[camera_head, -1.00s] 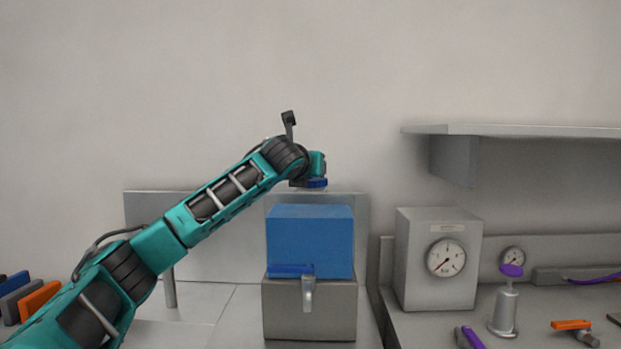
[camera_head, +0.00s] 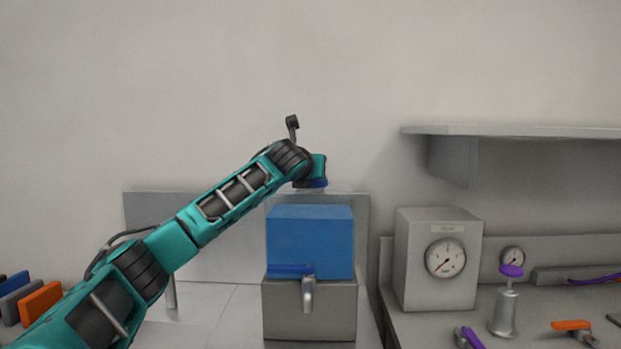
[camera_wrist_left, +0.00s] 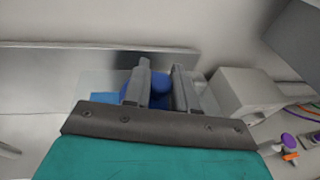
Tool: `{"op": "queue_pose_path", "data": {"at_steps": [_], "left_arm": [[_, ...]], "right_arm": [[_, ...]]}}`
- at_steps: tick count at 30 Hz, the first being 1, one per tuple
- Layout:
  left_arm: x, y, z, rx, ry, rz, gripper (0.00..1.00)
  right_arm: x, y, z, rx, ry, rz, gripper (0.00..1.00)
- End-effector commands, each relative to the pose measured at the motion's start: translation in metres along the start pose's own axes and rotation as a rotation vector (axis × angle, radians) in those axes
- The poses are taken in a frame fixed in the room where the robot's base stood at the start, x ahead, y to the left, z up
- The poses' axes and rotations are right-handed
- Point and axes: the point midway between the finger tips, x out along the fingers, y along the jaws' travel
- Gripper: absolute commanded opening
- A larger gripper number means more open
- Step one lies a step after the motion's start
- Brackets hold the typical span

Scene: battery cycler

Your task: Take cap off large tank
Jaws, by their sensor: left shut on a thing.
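The large tank (camera_head: 310,240) shows in the head view as a clear-topped box with blue contents on a grey stand, with a grey spigot and blue handle at its front. My left gripper (camera_head: 310,184) is above the tank's top, pointing down. It is shut on the blue cap (camera_head: 317,184), of which only a thin edge shows in the head view. In the left wrist view the cap (camera_wrist_left: 160,88) lies between the two grey fingers (camera_wrist_left: 160,90), partly hidden by them. I cannot tell whether the cap still touches the tank's neck. My right gripper is not in view.
A grey box with a dial gauge (camera_head: 438,258) stands right of the tank, below a wall shelf (camera_head: 510,130). A small purple-topped valve (camera_head: 504,308) and an orange-handled one (camera_head: 573,326) are at the right. Coloured blocks (camera_head: 38,303) stand at the far left. Space above the tank is clear.

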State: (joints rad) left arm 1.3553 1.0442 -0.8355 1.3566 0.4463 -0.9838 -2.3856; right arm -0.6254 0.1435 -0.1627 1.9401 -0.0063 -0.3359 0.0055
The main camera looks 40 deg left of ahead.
Motion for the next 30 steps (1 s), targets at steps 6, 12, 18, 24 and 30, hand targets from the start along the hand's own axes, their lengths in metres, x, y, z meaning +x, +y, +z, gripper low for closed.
{"op": "queue_pose_path", "data": {"at_steps": [6, 12, 18, 24, 30], "left_arm": [[0.000, 0.000, 0.000, 0.000, -0.001, 0.000, 0.00], [-0.001, 0.000, 0.003, -0.001, -0.001, 0.000, 0.00], [-0.005, -0.001, 0.022, -0.004, -0.003, -0.001, 0.00], [-0.014, -0.001, 0.066, -0.005, -0.004, -0.002, 0.00], [-0.025, -0.001, 0.121, -0.005, -0.003, -0.002, 0.00]], "right_arm": [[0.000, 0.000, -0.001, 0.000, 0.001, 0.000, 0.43], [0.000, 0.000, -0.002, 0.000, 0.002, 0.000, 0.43], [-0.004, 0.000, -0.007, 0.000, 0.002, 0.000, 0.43], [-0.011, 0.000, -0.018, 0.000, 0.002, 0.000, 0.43], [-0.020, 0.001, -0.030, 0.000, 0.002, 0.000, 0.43]]}}
